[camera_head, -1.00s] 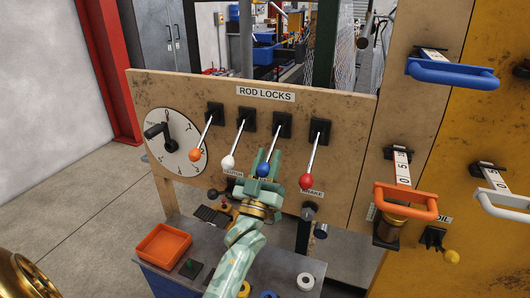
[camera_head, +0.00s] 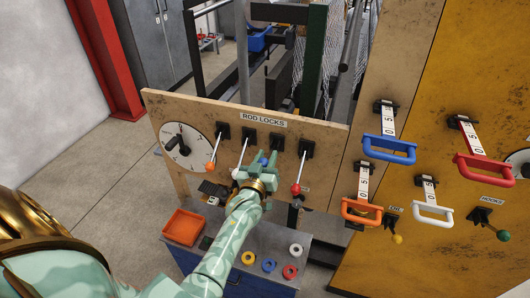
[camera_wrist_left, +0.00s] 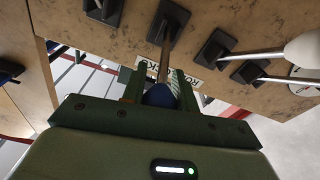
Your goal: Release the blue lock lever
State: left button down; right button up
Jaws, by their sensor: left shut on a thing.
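The blue lock lever (camera_head: 263,159) is on the wooden ROD LOCKS board, between the white-knobbed lever (camera_head: 237,173) and the red-knobbed lever (camera_head: 295,189). Its blue knob sits higher than those two knobs. My left gripper (camera_head: 261,167) is shut on the blue knob. In the left wrist view the knob (camera_wrist_left: 160,95) lies between the two fingers, with its metal shaft running to a black base plate (camera_wrist_left: 168,22). The fingers hide part of the knob and shaft in the head view. My right gripper is not in view.
An orange-knobbed lever (camera_head: 211,166) and a round dial (camera_head: 187,142) are at the board's left. An orange tray (camera_head: 185,226) and several rings lie on the bench below. Coloured handles, including a blue one (camera_head: 389,150), stick out from panels on the right.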

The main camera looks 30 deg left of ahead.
pick_arm(q)
jog(key=shift+w+a+r+p, duration=0.1)
jog(key=shift+w+r+p, duration=0.25)
jog(key=shift+r, duration=0.3)
jog(key=shift+w+a+r+p, duration=0.1)
jog(key=shift+r+p, duration=0.3)
jog(key=shift+r, duration=0.2)
jog(key=shift+d, duration=0.1)
dwell(0.4)
jog(key=c, duration=1.1)
grip_release()
jog(key=shift+w+f, duration=0.1)
jog(key=shift+w, duration=0.05)
jog(key=shift+f, duration=0.1)
